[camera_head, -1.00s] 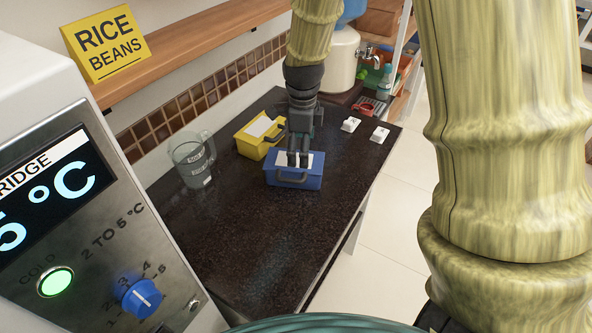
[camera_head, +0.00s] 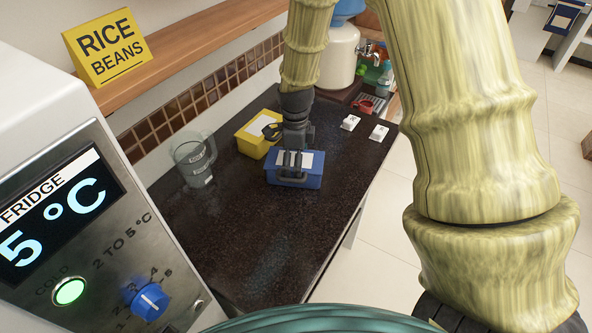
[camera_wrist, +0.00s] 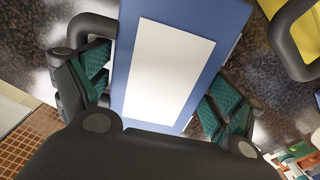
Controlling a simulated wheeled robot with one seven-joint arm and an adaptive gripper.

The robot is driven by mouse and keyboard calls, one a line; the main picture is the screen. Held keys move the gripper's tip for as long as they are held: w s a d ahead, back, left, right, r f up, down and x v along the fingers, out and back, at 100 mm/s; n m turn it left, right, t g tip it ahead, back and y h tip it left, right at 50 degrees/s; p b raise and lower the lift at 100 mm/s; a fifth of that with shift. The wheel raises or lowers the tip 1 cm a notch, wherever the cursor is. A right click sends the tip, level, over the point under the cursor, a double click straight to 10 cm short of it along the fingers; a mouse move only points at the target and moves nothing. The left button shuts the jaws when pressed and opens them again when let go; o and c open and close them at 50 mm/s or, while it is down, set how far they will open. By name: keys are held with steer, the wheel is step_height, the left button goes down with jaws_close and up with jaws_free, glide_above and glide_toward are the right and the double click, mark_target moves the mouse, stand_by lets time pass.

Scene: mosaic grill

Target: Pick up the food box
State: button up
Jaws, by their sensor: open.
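A blue food box (camera_head: 309,181) with a white label on its lid and a dark handle on its front side sits on the dark counter. My gripper (camera_head: 291,163) is over the box from above. In the wrist view the blue lid (camera_wrist: 130,60) fills the space between the green-padded fingers (camera_wrist: 160,95), one on either side of it. The fingers are apart; whether either touches the box cannot be told. A yellow box (camera_head: 250,142) with a white label and dark handle stands just behind and left of the blue one.
A clear measuring jug (camera_head: 193,162) stands to the left on the counter (camera_head: 240,240). A fridge panel (camera_head: 90,230) stands at the near left. The counter's front part is clear.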

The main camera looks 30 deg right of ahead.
steer(key=shift+w+a, duration=0.1)
steer(key=c, duration=1)
